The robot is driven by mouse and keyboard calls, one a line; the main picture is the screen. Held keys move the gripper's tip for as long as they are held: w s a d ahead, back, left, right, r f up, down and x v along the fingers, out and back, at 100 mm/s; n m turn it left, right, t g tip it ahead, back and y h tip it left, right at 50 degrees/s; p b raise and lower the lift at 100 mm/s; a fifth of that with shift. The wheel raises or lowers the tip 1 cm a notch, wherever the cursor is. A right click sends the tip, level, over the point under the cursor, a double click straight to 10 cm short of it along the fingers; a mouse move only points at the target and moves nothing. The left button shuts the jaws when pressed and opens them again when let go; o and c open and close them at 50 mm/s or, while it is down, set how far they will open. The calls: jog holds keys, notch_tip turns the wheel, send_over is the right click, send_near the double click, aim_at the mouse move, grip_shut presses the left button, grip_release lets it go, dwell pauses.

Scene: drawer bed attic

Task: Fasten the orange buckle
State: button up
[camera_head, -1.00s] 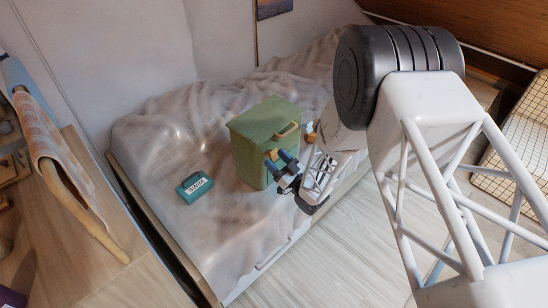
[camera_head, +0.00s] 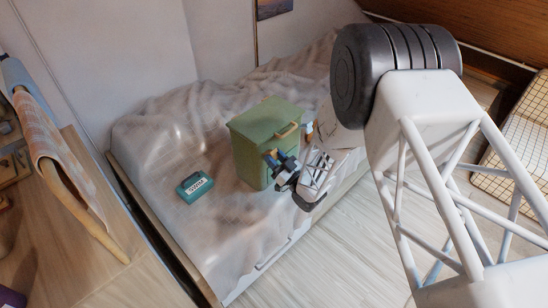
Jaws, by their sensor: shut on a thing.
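A green box (camera_head: 256,150) with a lid and a tan handle stands upright on the bed. My gripper (camera_head: 272,158) is at the right part of its front face. An orange piece, likely the orange buckle (camera_head: 269,157), shows at the fingertips, and the gripper is shut on it. The fingers and wrist hide most of this piece, so I cannot tell whether it is fastened.
A teal case (camera_head: 195,186) with a white label lies on the bed (camera_head: 225,225), left of the box. A wooden desk (camera_head: 105,215) with a draped cloth (camera_head: 55,150) is at left. A wire-grid basket (camera_head: 520,150) stands at far right. Bed space in front of the box is clear.

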jog(key=shift+r, duration=0.2)
jog(key=shift+w+a+r+g+h, duration=0.1)
jog(key=shift+r+g+h, duration=0.2)
jog(key=shift+g+h, duration=0.3)
jog(key=shift+a+r+g+h, duration=0.1)
jog(key=shift+r+g+h, duration=0.15)
jog(key=shift+g+h, duration=0.3)
jog(key=shift+w+a+r+g+h, duration=0.15)
jog(key=shift+r+g+h, duration=0.15)
jog(key=shift+g+h, duration=0.45)
jog(key=shift+w+a+r+g+h, duration=0.1)
jog(key=shift+r+g+h, duration=0.15)
jog(key=shift+g+h, duration=0.4)
jog(key=shift+h, duration=0.35)
jog(key=o, duration=0.9)
jog(key=shift+o, duration=0.2)
jog(key=v, duration=0.7)
jog(key=shift+s+d, duration=0.25)
jog(key=shift+d, duration=0.1)
